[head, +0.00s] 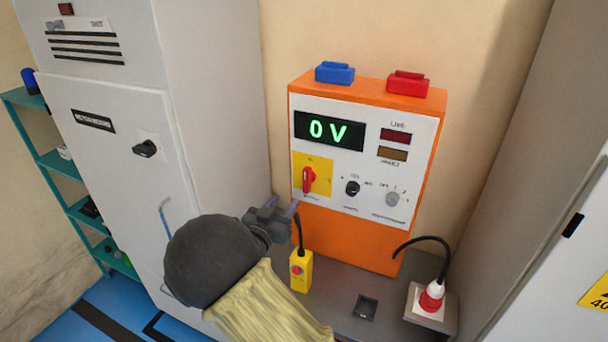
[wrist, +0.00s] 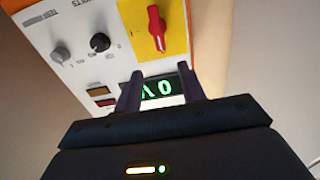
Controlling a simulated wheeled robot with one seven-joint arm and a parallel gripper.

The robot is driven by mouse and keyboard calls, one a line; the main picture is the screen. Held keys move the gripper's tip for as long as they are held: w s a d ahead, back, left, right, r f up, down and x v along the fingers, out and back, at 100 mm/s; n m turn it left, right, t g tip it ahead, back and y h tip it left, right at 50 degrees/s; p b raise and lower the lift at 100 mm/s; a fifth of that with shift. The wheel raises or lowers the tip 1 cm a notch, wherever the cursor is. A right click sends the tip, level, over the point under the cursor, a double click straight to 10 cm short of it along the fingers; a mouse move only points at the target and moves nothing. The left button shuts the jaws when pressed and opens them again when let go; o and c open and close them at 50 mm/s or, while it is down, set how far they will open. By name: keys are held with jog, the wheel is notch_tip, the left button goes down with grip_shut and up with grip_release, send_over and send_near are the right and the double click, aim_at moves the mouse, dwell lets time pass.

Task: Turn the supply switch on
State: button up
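The supply switch (head: 308,179) is a red handle on a yellow plate at the left of the orange unit's white panel. Its handle stands about upright in the head view. In the wrist view the red handle (wrist: 157,28) is near the top, beyond my fingertips. My gripper (head: 283,206) is just below and left of the switch in the head view. In the wrist view my gripper (wrist: 160,82) has its two fingers apart with nothing held between them. The green display (head: 330,131) reads 0 V.
The panel also has a black knob (head: 352,188), a grey knob (head: 393,199) and two dark lamps (head: 395,144). A red plug (head: 432,296) is at right. A grey cabinet (head: 105,140) stands left.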

aim_at(305, 176)
jog(key=p+x, duration=0.4)
jog(key=x, duration=0.9)
jog(key=shift+w+d, duration=0.1)
jog(key=shift+w, duration=0.25)
jog(key=shift+c, duration=0.4)
grip_shut()
